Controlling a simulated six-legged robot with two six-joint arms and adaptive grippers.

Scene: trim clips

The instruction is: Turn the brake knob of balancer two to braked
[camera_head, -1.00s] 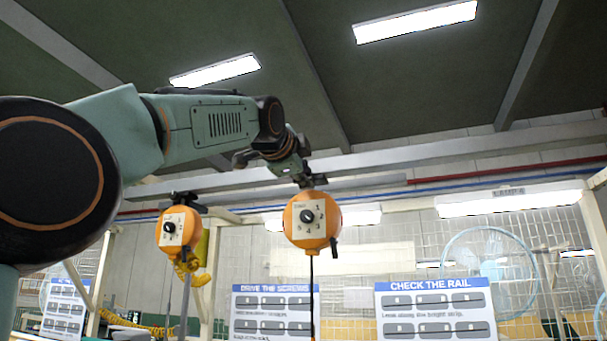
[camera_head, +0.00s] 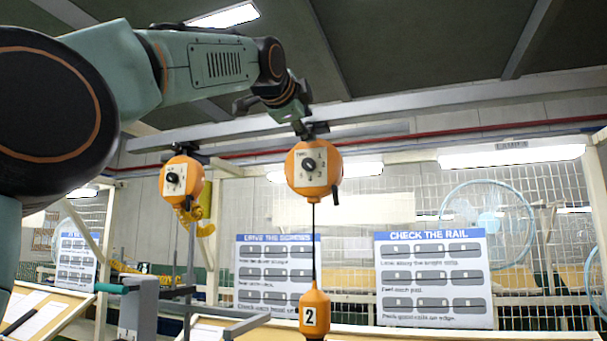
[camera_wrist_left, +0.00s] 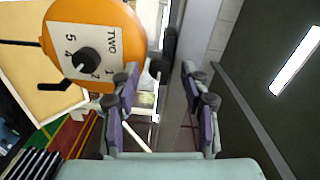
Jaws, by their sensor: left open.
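Balancer two (camera_head: 325,152) is an orange round housing hung from the rail, with a pale dial plate marked TWO. A black knob (camera_head: 308,164) sits on the plate, and a dark stub lever (camera_head: 335,190) hangs at the lower right. I cannot tell which is the brake knob or its setting. My left gripper (camera_head: 300,128) is by the balancer's top. In the left wrist view the gripper (camera_wrist_left: 162,92) is open and empty; the balancer (camera_wrist_left: 112,18), its knob (camera_wrist_left: 86,60) and the lever (camera_wrist_left: 55,87) lie left of the fingers, not between them. My right gripper is not in view.
A cable runs from balancer two down to an orange tool weight (camera_head: 314,312) labelled 2. Another orange balancer (camera_head: 193,172) hangs left, with a yellow coil. The grey rail (camera_head: 430,102) passes overhead. Sign boards (camera_head: 433,238) stand behind.

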